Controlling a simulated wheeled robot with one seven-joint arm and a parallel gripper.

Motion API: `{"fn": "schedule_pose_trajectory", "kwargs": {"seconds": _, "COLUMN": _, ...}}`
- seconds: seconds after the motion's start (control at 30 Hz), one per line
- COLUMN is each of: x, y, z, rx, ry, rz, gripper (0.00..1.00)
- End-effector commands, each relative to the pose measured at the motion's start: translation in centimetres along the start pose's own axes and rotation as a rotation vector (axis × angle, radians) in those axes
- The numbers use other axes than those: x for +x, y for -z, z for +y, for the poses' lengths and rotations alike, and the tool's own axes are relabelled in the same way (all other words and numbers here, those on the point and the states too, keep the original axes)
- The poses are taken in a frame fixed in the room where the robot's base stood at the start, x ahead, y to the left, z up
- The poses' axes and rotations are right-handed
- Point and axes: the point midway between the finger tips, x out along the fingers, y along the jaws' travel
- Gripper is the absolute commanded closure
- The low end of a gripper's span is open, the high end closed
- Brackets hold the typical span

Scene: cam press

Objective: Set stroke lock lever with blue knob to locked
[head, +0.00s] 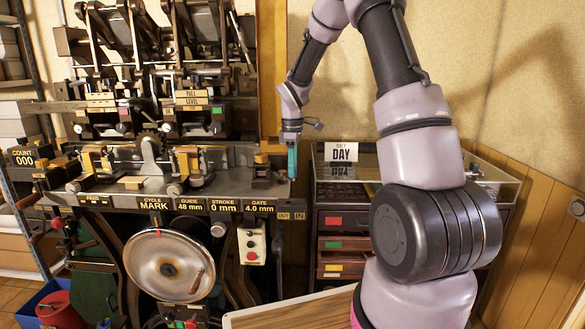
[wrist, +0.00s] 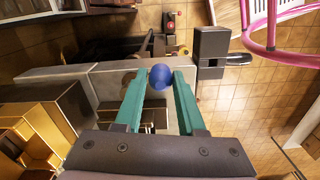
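The blue knob (wrist: 161,77) of the stroke lock lever shows in the wrist view at the ends of my gripper's two teal fingers. My gripper (wrist: 160,84) is open, with one finger on each side of the knob. I cannot tell whether either finger touches it. In the head view my gripper (head: 292,160) points down at the right end of the press bench. The knob and the lever's position cannot be made out there. An OUT/IN label (head: 291,216) is on the bench edge below my gripper.
The press (head: 150,150) fills the left, with a handwheel (head: 169,266) below its bench. A drawer cabinet (head: 333,244) with a DAY card (head: 342,152) stands to the right. In the wrist view a dark block (wrist: 211,50) is just beyond the right finger.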

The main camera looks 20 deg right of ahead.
Motion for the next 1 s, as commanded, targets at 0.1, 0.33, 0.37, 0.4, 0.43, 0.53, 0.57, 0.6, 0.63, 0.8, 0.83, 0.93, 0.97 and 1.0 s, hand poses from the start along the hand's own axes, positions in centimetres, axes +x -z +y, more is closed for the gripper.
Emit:
{"fn": "schedule_pose_trajectory", "kwargs": {"seconds": 0.1, "x": -0.1, "y": -0.1, "z": 0.1, "rx": 0.001, "ry": -0.002, "rz": 0.000, "gripper": 0.34}}
{"fn": "schedule_pose_trajectory", "kwargs": {"seconds": 0.33, "x": 0.0, "y": 0.0, "z": 0.0, "rx": 0.002, "ry": 0.000, "rz": 0.000, "gripper": 0.34}}
{"fn": "schedule_pose_trajectory", "kwargs": {"seconds": 0.37, "x": -0.1, "y": 0.0, "z": 0.0, "rx": 0.002, "ry": 0.000, "rz": 0.000, "gripper": 0.34}}
{"fn": "schedule_pose_trajectory", "kwargs": {"seconds": 0.4, "x": -0.2, "y": 0.0, "z": 0.0, "rx": 0.002, "ry": -0.001, "rz": 0.000, "gripper": 0.34}}
{"fn": "schedule_pose_trajectory", "kwargs": {"seconds": 0.43, "x": -0.4, "y": 0.0, "z": 0.0, "rx": 0.002, "ry": -0.001, "rz": 0.001, "gripper": 0.34}}
{"fn": "schedule_pose_trajectory", "kwargs": {"seconds": 0.53, "x": -1.6, "y": 0.0, "z": 0.1, "rx": 0.002, "ry": -0.004, "rz": 0.002, "gripper": 0.34}}
{"fn": "schedule_pose_trajectory", "kwargs": {"seconds": 0.57, "x": -2.1, "y": 0.0, "z": 0.1, "rx": 0.002, "ry": -0.003, "rz": 0.002, "gripper": 0.34}}
{"fn": "schedule_pose_trajectory", "kwargs": {"seconds": 0.6, "x": -2.9, "y": 0.0, "z": 0.1, "rx": 0.001, "ry": -0.004, "rz": 0.002, "gripper": 0.34}}
{"fn": "schedule_pose_trajectory", "kwargs": {"seconds": 0.63, "x": -3.5, "y": 0.0, "z": 0.1, "rx": 0.002, "ry": -0.004, "rz": 0.002, "gripper": 0.34}}
{"fn": "schedule_pose_trajectory", "kwargs": {"seconds": 0.8, "x": -7.0, "y": 0.0, "z": 0.1, "rx": 0.003, "ry": -0.004, "rz": 0.002, "gripper": 0.34}}
{"fn": "schedule_pose_trajectory", "kwargs": {"seconds": 0.83, "x": -7.5, "y": 0.0, "z": 0.1, "rx": 0.003, "ry": -0.004, "rz": 0.002, "gripper": 0.34}}
{"fn": "schedule_pose_trajectory", "kwargs": {"seconds": 0.93, "x": -9.1, "y": 0.0, "z": 0.1, "rx": 0.003, "ry": -0.003, "rz": 0.002, "gripper": 0.34}}
{"fn": "schedule_pose_trajectory", "kwargs": {"seconds": 0.97, "x": -9.5, "y": 0.0, "z": 0.1, "rx": 0.003, "ry": -0.003, "rz": 0.001, "gripper": 0.34}}
{"fn": "schedule_pose_trajectory", "kwargs": {"seconds": 1.0, "x": -9.9, "y": -0.1, "z": 0.1, "rx": 0.003, "ry": -0.003, "rz": 0.001, "gripper": 0.34}}
